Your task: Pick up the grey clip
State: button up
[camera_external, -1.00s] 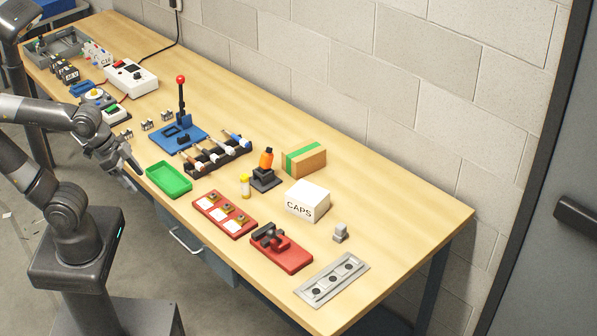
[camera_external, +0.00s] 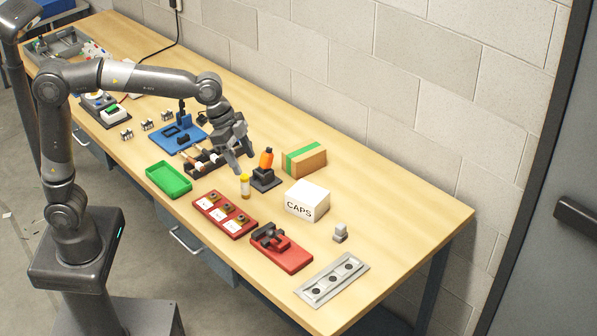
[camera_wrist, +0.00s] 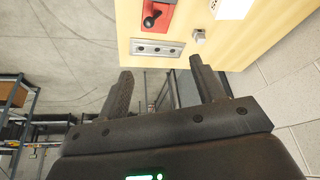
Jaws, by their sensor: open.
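A small grey piece (camera_external: 340,232), which looks like the grey clip, stands on the bench near its right end, behind the grey plate. It also shows at the top of the wrist view (camera_wrist: 199,37). My gripper (camera_external: 242,163) is above the middle of the bench, near the orange-topped black stand, well to the left of the grey piece. In the wrist view my gripper (camera_wrist: 160,73) has its two fingers apart with nothing between them. Several small grey and dark pieces (camera_external: 147,125) stand in a row at the left; I cannot tell what they are.
Near the grey piece are a white CAPS box (camera_external: 307,201), a red fixture (camera_external: 290,258) and a grey plate with three dark holes (camera_external: 318,291). A green tray (camera_external: 169,180) and orange-topped stand (camera_external: 265,178) are nearer my gripper.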

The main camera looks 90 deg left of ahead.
jog(key=w+a+f+m, duration=0.1)
jog(key=w+f, duration=0.3)
jog(key=w, duration=0.3)
jog(key=w+a+f+m, duration=0.1)
jog(key=w+a+f, duration=0.15)
jog(key=w, duration=0.45)
jog(key=m+h, duration=0.1)
jog(key=m, duration=0.1)
send_near(340, 225)
jog(key=w, duration=0.1)
jog(key=shift+g, duration=0.5)
jog(key=x, duration=1.1)
jog(key=shift+s+f, duration=0.1)
jog(key=shift+c, duration=0.3)
jog(key=c, duration=1)
